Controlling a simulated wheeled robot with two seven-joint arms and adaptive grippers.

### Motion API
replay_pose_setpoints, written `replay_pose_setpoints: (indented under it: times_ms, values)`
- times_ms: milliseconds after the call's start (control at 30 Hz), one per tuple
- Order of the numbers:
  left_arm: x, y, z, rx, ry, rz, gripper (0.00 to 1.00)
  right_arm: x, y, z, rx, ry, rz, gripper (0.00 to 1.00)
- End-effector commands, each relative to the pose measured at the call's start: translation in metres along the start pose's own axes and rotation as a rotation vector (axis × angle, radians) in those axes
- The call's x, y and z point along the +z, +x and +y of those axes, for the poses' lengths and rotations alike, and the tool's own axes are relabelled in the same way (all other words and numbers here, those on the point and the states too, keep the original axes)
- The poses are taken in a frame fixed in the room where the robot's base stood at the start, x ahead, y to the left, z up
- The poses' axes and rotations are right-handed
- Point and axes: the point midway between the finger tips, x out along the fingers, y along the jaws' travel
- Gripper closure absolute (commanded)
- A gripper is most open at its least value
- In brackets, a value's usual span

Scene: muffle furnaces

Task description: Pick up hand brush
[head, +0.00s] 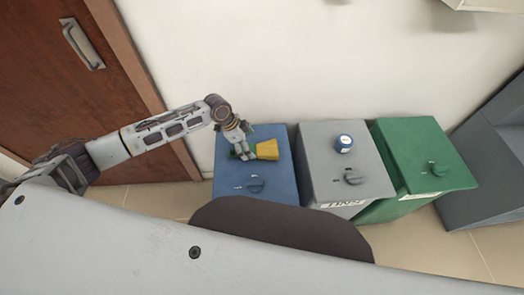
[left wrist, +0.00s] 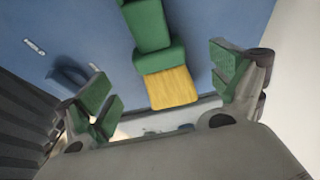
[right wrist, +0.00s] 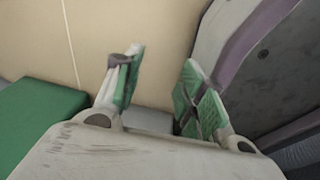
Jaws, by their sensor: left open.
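The hand brush (head: 267,149) has a green handle and yellow bristles and lies on top of the blue box (head: 275,182). In the left wrist view the brush (left wrist: 172,88) shows from above, its handle running to the top edge. My left gripper (head: 241,145) is at the brush, over the blue box. In its wrist view the fingers (left wrist: 164,88) are spread wide, one on each side of the brush, with gaps on both sides. My right gripper (right wrist: 162,88) shows only in its own wrist view, with its fingers apart and nothing between them.
A grey box (head: 325,165) with a round blue and white item (head: 344,143) stands right of the blue box. A green box (head: 412,155) stands beyond it. The wall is behind, and a brown door (head: 60,100) is at left. Tiled floor shows at right.

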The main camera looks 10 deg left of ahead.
Motion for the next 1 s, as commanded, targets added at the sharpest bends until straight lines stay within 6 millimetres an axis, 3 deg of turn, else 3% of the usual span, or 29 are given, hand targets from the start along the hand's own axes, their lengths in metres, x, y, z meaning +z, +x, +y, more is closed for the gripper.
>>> replay_pose_setpoints:
  times_ms: [300, 500, 933, 1000]
  values:
    - [0.005, 0.035, -0.001, 0.002, -0.001, 0.000, 0.07, -0.024, 0.001, -0.012, -0.012, 0.008, 0.029, 0.60]
    - [0.005, 0.044, -0.001, 0.000, 0.000, 0.000, 0.07, -0.034, 0.001, -0.008, -0.008, 0.008, 0.038, 0.60]
    - [0.005, 0.043, -0.001, 0.000, 0.000, 0.000, 0.07, -0.014, 0.001, 0.001, 0.002, 0.001, 0.014, 0.60]
    - [0.005, 0.043, -0.001, 0.001, 0.000, 0.000, 0.16, -0.009, 0.001, 0.001, 0.001, 0.000, 0.009, 0.60]
